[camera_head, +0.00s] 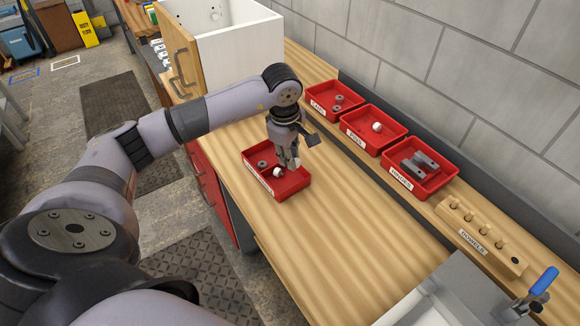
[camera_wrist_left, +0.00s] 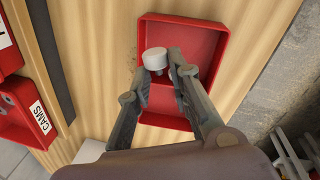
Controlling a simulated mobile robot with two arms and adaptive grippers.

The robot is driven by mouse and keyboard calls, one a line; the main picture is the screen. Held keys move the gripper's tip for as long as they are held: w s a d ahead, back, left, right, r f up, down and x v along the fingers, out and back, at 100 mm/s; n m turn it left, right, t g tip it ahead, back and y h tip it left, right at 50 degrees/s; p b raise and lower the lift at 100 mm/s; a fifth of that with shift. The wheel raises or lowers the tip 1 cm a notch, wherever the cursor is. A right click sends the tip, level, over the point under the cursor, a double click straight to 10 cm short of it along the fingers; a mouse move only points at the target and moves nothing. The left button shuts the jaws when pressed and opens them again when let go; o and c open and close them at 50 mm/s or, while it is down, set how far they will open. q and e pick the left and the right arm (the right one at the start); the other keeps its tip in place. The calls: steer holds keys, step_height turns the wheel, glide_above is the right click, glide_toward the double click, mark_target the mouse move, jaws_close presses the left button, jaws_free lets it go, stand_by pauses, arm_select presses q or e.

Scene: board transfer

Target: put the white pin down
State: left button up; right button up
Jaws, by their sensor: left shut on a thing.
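The white pin (camera_head: 277,172) is between the fingertips of my left gripper (camera_head: 289,164), which is shut on it. The pin is low inside the front red tray (camera_head: 302,184); whether it touches the tray floor I cannot tell. In the left wrist view the round white pin (camera_wrist_left: 155,59) shows at the fingertips (camera_wrist_left: 160,72), over the red tray (camera_wrist_left: 203,37). A grey round part (camera_head: 262,164) lies in the tray's left part. My right gripper is not in view.
Red bins for cams (camera_head: 318,105), pins (camera_head: 357,140) and a third kind with grey blocks (camera_head: 397,180) stand along the wall. A second white pin (camera_head: 377,127) lies in the pins bin. A wooden dowel block (camera_head: 480,238) is at right. Bare bench lies between.

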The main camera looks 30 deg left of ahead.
mark_target(292, 179)
arm_select(q)
steer(key=shift+f, duration=0.95)
step_height(292, 179, down, 4)
steer(key=shift+f+p, duration=0.2)
steer(key=shift+p, duration=0.4)
jaws_close()
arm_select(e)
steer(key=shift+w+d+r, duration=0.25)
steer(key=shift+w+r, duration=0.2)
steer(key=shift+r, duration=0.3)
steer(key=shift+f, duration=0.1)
arm_select(q)
steer(key=shift+o, duration=2.4)
jaws_free()
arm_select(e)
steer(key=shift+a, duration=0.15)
